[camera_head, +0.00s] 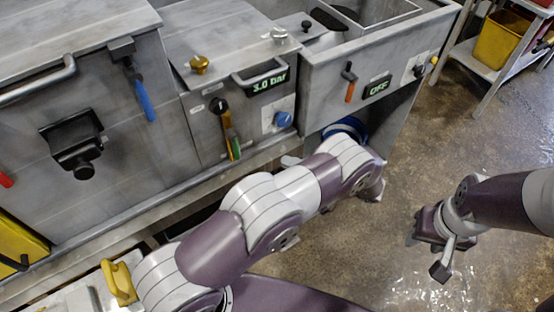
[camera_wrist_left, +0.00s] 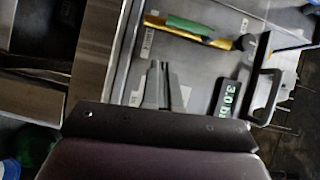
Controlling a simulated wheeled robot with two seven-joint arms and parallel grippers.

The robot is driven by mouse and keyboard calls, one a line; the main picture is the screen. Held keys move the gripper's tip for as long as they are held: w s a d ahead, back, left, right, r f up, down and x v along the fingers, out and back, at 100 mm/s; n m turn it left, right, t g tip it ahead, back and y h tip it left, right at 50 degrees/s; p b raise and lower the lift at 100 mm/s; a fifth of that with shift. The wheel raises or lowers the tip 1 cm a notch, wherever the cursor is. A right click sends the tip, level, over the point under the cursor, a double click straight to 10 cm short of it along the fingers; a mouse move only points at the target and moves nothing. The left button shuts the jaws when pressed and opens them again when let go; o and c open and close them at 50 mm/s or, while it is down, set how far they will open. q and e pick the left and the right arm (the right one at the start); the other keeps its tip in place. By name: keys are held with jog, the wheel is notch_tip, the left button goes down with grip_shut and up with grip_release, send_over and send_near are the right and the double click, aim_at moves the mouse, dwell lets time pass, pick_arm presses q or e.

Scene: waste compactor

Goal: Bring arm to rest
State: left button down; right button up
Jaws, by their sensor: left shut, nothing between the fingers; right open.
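My left arm reaches across the middle of the head view, in front of the compactor. Its gripper is mostly hidden there behind my own wrist. In the left wrist view my left gripper (camera_wrist_left: 162,84) shows its two fingers together, shut and empty. They point toward the panel with the green-and-yellow lever (camera_wrist_left: 190,30) and the 3.0 bar display (camera_wrist_left: 228,100); no contact shows. My right gripper (camera_head: 428,254) hangs open and empty over the bare floor at the right of the head view.
The compactor's panel carries the lever (camera_head: 230,135), a blue knob (camera_head: 283,119) and the pressure display (camera_head: 268,83). An OFF display (camera_head: 377,88) is on the right unit. A blue-rimmed container (camera_head: 346,126) stands below it. A yellow bin (camera_head: 497,42) sits on a shelf. The floor at right is clear.

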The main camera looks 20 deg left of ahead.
pick_arm(q)
jog(key=d, duration=0.2)
jog(key=shift+w+d, duration=0.1)
jog(key=shift+d, duration=0.2)
